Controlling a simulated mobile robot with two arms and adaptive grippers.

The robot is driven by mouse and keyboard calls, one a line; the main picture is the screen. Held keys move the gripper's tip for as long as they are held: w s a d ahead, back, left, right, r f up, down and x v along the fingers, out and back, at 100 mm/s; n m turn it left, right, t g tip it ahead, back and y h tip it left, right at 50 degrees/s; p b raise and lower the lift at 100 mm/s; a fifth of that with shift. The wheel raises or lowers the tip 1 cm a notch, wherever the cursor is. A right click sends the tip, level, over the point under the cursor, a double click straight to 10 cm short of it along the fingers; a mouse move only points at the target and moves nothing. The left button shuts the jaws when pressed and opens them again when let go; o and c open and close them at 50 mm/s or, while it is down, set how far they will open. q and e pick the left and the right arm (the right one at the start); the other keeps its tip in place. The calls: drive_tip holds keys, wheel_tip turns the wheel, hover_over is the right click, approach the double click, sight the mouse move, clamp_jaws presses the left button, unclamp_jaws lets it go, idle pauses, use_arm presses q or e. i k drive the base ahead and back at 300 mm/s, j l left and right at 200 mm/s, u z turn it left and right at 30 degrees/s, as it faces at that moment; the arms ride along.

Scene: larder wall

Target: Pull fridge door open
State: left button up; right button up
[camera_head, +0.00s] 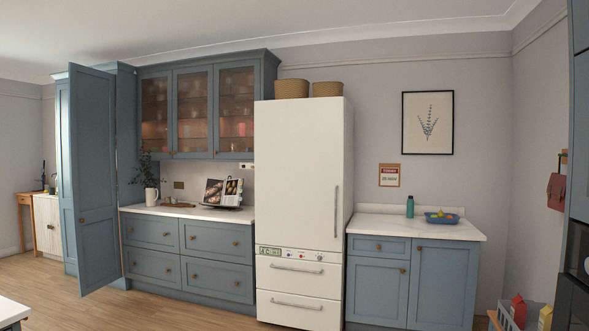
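The fridge (299,170) is a tall cream unit in the middle of the camera_head view, standing between blue cabinets. Its large upper door is shut and has a long vertical metal handle (336,211) near its right edge. Below it are a control strip (285,253) and two drawers with horizontal handles, the upper one (296,269) and the lower one (296,304), both shut. Neither of my grippers is in view, and nothing touches the fridge.
A tall blue cabinet door (95,180) stands open at the left. A counter (420,226) with a green bottle (410,206) and fruit bowl (441,218) is right of the fridge. Two baskets (291,89) sit on top. Wooden floor (180,309) is open in front; a white surface (12,310) intrudes lower left.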

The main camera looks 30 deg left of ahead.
sight(299, 144)
drive_tip(key=i+j+u, duration=0.15)
drive_tip(key=i+u, duration=0.25)
drive_tip(key=i, duration=2.95)
drive_tip(key=j+u, duration=0.05)
drive_tip(key=j, duration=0.15)
